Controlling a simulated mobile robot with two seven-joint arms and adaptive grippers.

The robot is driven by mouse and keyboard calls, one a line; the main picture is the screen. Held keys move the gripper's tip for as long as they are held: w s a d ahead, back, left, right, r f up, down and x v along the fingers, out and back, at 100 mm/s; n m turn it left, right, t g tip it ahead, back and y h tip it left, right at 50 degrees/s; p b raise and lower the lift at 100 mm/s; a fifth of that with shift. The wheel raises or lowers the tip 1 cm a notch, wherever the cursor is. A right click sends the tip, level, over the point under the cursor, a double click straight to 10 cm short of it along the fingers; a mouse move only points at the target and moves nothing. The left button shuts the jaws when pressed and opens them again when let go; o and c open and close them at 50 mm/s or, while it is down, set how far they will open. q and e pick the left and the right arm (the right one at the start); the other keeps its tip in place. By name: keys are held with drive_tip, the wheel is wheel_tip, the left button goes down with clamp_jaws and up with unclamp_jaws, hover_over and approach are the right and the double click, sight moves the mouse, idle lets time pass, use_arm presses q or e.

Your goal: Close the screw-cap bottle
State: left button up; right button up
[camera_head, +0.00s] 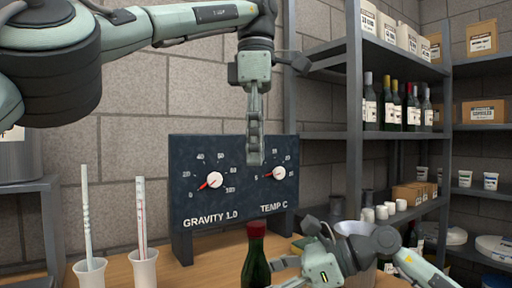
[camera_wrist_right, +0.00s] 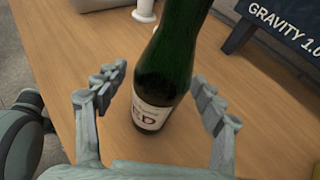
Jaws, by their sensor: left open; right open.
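The dark green bottle (camera_head: 256,264) stands upright on the bench at the bottom of the head view, with a red cap (camera_head: 257,230) at its top. I cannot tell how tightly the cap sits. My left gripper (camera_head: 254,160) points down above the cap, clear of it, open and empty, seen edge-on. My right gripper (camera_head: 287,272) is low beside the bottle. In the right wrist view its open fingers (camera_wrist_right: 160,92) lie either side of the bottle (camera_wrist_right: 172,62), with gaps; the label shows and the bottle's top is out of frame.
A dark gauge panel (camera_head: 232,190) reading gravity and temperature stands behind the bottle. Two white cups (camera_head: 145,270) with thin sticks stand at left. Shelves (camera_head: 400,145) with bottles, bags and boxes fill the right. Bare wooden bench (camera_wrist_right: 65,50) shows around the bottle.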

drive_tip(key=v, duration=1.2)
